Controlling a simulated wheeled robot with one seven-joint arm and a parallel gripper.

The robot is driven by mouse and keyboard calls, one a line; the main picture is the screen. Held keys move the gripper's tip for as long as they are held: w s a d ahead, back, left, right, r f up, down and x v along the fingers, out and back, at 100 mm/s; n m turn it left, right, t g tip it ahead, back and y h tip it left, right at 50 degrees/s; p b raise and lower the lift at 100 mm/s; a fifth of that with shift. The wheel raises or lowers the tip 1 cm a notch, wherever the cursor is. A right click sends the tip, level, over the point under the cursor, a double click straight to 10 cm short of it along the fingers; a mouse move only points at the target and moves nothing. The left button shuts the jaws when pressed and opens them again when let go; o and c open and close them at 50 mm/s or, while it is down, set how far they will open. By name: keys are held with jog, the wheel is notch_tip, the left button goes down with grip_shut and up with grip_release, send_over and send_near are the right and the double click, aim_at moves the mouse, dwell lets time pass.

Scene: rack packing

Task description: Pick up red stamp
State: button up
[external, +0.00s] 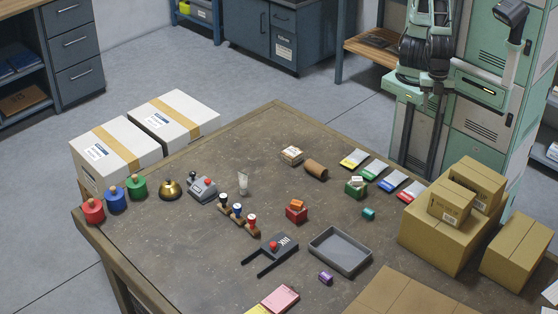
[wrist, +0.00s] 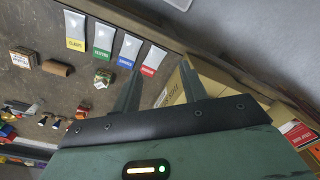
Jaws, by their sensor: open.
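A red-banded stamp with a dark head (external: 251,220) stands in the external view at the near end of a short wooden stamp holder (external: 243,218) in the middle of the table. Two similar stamps, one with blue (external: 236,209) and one dark (external: 222,200), stand in line behind it.
A red box with an orange top (external: 297,212) stands right of the stamps. A grey tray (external: 318,251) and a dark forked device (external: 277,249) lie nearer. Red (external: 92,212), blue and green bottles stand at left. Cardboard boxes (external: 440,237) crowd the right side. Bags (external: 354,159) lie at the back.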

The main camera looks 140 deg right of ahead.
jog(key=shift+o, duration=0.9)
